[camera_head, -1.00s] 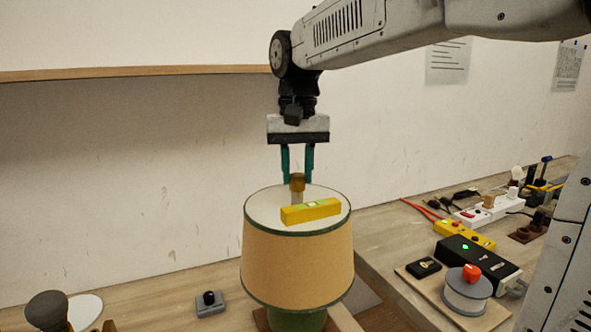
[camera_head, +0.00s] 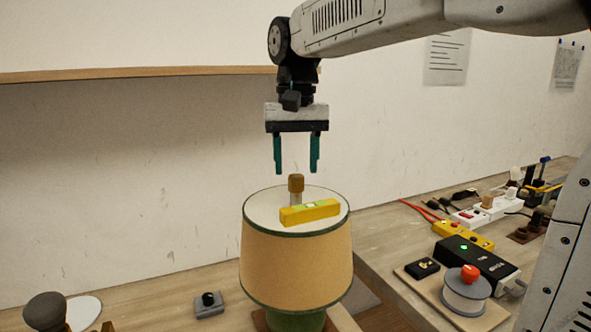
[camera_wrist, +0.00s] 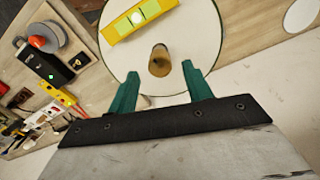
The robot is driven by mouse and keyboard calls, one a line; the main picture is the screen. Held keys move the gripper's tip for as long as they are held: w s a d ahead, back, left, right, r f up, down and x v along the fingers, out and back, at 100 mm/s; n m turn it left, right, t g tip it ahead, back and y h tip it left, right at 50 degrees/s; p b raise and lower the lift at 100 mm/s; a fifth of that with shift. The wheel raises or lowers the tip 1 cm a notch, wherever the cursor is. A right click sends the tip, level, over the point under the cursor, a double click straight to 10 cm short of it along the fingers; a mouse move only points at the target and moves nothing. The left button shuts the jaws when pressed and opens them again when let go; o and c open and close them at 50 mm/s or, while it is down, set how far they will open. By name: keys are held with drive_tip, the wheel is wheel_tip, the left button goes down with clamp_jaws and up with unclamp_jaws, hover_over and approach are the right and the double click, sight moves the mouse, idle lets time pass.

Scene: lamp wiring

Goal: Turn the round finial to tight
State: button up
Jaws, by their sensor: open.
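The round finial (camera_head: 296,184) is a brown knob standing upright on a short post at the top centre of the lamp shade. It also shows in the wrist view (camera_wrist: 159,62), just beyond the fingertips. The tan lamp shade (camera_head: 296,262) has a white top and dark green trim, and sits over a green lamp base (camera_head: 297,321). My gripper (camera_head: 296,170) is open and empty, its two teal fingers apart just above the finial and not touching it. The fingers also show in the wrist view (camera_wrist: 161,75). A yellow spirit level (camera_head: 310,212) lies on the shade's top beside the finial.
On the right bench are a black box (camera_head: 477,258) with a green light, a round device with a red knob (camera_head: 470,274) and a power strip (camera_head: 487,212). A small grey switch (camera_head: 209,304) lies left of the lamp. The air around the shade is clear.

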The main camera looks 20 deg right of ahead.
sight(297, 176)
wheel_tip(297, 176, up, 6)
drive_tip(key=shift+f, duration=0.2)
drive_tip(key=shift+s+f, duration=0.1)
idle(0.3)
drive_tip(key=s+d+f+n+t, duration=0.1)
drive_tip(key=s+d+f+n, duration=0.1)
drive_tip(key=s+f, duration=1.8)
drive_tip(key=s+n, duration=0.1)
drive_tip(key=s, duration=0.2)
drive_tip(key=shift+s+d, duration=0.35)
drive_tip(key=shift+s, duration=0.05)
